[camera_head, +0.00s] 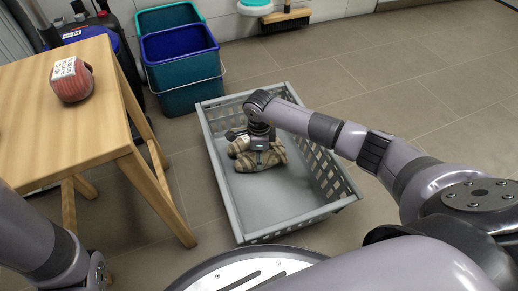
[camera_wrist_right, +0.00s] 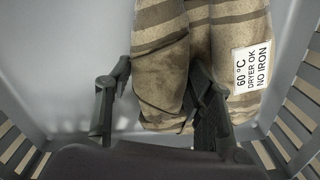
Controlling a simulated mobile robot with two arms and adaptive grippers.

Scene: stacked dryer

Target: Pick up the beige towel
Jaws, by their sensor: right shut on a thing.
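A beige towel with brown stripes (camera_head: 270,164) lies bunched in the grey laundry basket (camera_head: 214,171). It fills the upper middle of the right wrist view (camera_wrist_right: 162,72), with a white care label (camera_wrist_right: 251,66) on its right part. My right gripper (camera_wrist_right: 157,105) reaches down into the basket and is shut on a fold of the towel, one finger on each side. In the head view the right wrist hides part of the towel and the fingertips. My left arm shows only at the lower left; its gripper is outside the picture.
A wooden table (camera_head: 98,112) with a reddish round labelled object (camera_head: 71,79) stands left of the basket. Teal and blue bins (camera_head: 186,72) stand behind. A brush (camera_head: 286,19) is at the back wall. Tiled floor right of the basket is clear.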

